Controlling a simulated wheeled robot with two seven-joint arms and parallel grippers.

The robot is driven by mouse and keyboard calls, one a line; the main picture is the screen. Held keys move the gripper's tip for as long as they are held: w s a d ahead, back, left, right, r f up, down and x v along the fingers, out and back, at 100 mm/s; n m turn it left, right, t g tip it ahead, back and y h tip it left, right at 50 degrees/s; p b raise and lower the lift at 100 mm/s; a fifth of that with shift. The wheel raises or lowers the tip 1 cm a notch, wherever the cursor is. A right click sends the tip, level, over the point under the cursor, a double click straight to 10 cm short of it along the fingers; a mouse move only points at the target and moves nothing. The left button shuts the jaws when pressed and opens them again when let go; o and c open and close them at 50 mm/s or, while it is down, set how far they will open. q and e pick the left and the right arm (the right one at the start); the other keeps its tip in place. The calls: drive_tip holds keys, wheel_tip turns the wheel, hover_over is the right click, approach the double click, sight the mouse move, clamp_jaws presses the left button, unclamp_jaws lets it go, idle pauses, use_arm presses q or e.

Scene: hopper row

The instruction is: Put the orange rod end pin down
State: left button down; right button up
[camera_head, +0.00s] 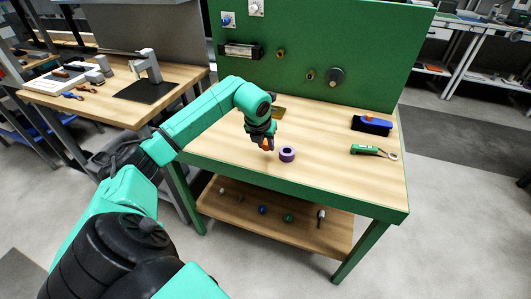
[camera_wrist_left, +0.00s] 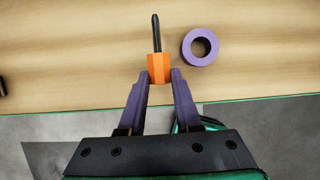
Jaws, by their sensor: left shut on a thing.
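My left gripper (camera_wrist_left: 160,82) is shut on the orange rod end pin (camera_wrist_left: 158,68), gripping its orange block. Its dark pin points away from the gripper, over the wooden bench top (camera_wrist_left: 90,60). In the head view the left gripper (camera_head: 267,146) is above the front part of the bench, with a bit of the orange piece (camera_head: 267,147) showing at its fingertips. I cannot tell whether the piece touches the wood. A purple ring (camera_wrist_left: 200,47) lies on the bench just right of the pin; it also shows in the head view (camera_head: 287,154). My right gripper is not in view.
A blue brush (camera_head: 371,125) and a green-handled tool (camera_head: 372,150) lie at the bench's right side. A green back panel (camera_head: 310,40) rises behind, with fittings on it. The lower shelf (camera_head: 235,200) holds several small parts. The bench between ring and brush is clear.

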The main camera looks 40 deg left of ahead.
sight(267, 158)
use_arm(q)
wheel_tip(267, 158, down, 4)
drive_tip(key=shift+w+f, duration=0.1)
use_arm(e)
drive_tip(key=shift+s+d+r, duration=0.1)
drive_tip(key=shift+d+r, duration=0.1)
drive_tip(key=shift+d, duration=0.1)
use_arm(q)
drive_tip(key=shift+f, duration=0.1)
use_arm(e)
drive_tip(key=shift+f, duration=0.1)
use_arm(q)
drive_tip(key=shift+f, duration=0.15)
drive_tip(key=c, duration=0.6)
unclamp_jaws()
drive_tip(key=shift+r, duration=0.3)
drive_tip(key=v, duration=1.2)
drive_tip(key=shift+b, duration=0.45)
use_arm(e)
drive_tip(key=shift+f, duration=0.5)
